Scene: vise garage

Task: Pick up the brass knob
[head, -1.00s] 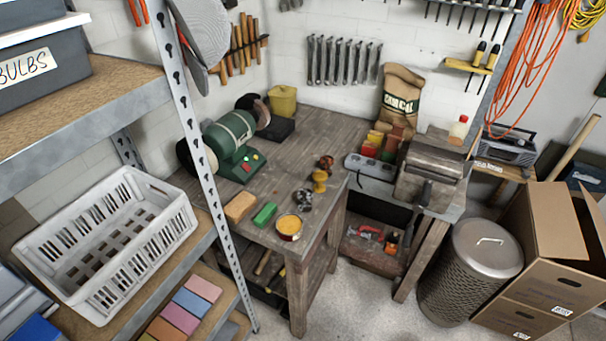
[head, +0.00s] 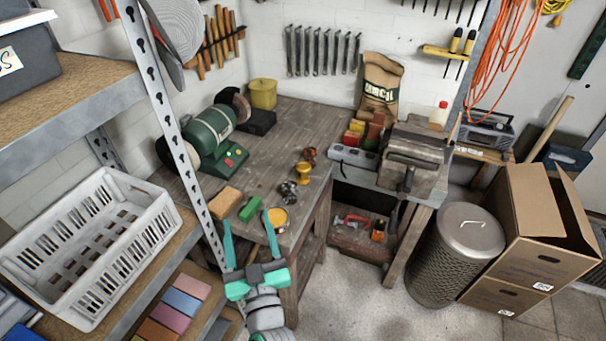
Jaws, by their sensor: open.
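The brass knob (head: 303,173), a yellow-gold piece with a round top and narrow stem, stands upright on the wooden workbench (head: 265,165) near its right edge. My gripper (head: 248,229) is open and empty, its two teal fingers pointing up the picture at the bench's front edge. It is below and left of the knob, clearly apart from it. The right finger overlaps the round tin with yellow contents (head: 278,217) in the picture; I cannot tell whether they touch.
Near the knob are a reddish-brown piece (head: 310,154) and a dark metal part (head: 288,192). A green block (head: 250,209) and a tan block (head: 224,202) lie left. The green grinder (head: 212,140) stands behind. A shelf post (head: 180,130) rises left of my gripper.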

